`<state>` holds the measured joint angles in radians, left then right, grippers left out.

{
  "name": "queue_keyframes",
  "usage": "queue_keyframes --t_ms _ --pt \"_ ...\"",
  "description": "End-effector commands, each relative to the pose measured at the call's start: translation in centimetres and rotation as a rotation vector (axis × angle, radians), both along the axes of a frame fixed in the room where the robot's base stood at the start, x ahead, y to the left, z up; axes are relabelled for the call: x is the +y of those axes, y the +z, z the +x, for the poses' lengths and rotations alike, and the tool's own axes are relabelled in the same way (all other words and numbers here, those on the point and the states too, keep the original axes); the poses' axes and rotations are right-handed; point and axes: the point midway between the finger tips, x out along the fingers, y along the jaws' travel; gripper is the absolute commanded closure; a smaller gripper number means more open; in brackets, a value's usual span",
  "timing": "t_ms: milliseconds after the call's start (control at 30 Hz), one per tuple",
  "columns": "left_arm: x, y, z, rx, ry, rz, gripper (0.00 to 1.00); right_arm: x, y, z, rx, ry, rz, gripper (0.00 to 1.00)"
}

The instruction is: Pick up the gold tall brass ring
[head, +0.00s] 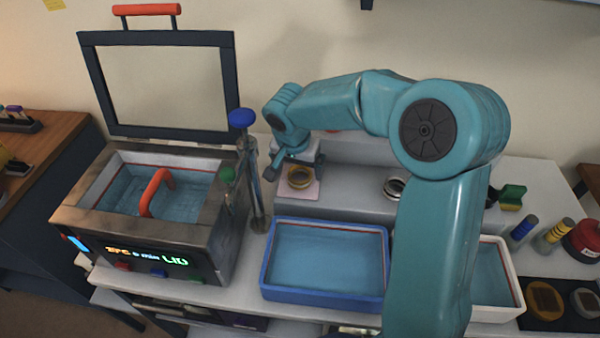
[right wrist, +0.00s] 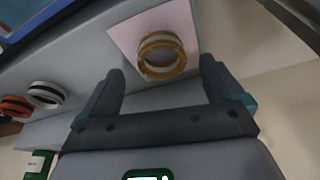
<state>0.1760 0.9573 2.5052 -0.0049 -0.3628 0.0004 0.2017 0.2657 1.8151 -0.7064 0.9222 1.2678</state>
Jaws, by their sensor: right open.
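The gold brass ring (head: 299,177) sits on a pale pink square pad (head: 311,191) on the raised grey shelf behind the blue tray. In the right wrist view the ring (right wrist: 162,55) lies ahead of the fingertips, roughly midway between them, on the pad (right wrist: 124,34). My right gripper (head: 284,164) hangs just above and left of the ring in the head view. In the right wrist view its two fingers (right wrist: 160,70) are apart with nothing between them. My left gripper is not seen.
A silver ring (head: 394,187) sits further right on the shelf. A blue-rimmed tray (head: 325,296) of liquid stands in front. At left is an open-lidded bath (head: 215,240) with a red handle, beside posts with blue (head: 242,118) and green knobs. A white-rimmed tray (head: 512,285) stands right.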

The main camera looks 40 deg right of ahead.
Motion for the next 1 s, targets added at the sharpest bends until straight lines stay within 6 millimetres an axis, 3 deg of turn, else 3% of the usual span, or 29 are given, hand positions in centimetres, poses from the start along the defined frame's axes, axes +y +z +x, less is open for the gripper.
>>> queue_keyframes --t_ms 200,433,633,1000 --pt "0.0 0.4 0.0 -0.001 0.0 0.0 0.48 -0.7 -2.5 0.4 0.001 0.0 0.0 0.06" --pt "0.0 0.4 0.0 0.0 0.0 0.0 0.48 -0.9 -2.6 0.7 -0.001 0.0 0.0 0.06" --pt "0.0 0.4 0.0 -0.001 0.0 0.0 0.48 -1.0 -2.6 0.8 0.0 0.0 0.0 0.69" --pt "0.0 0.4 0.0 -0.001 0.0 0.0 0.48 -1.0 -2.2 0.8 -0.002 0.0 -0.001 0.69"
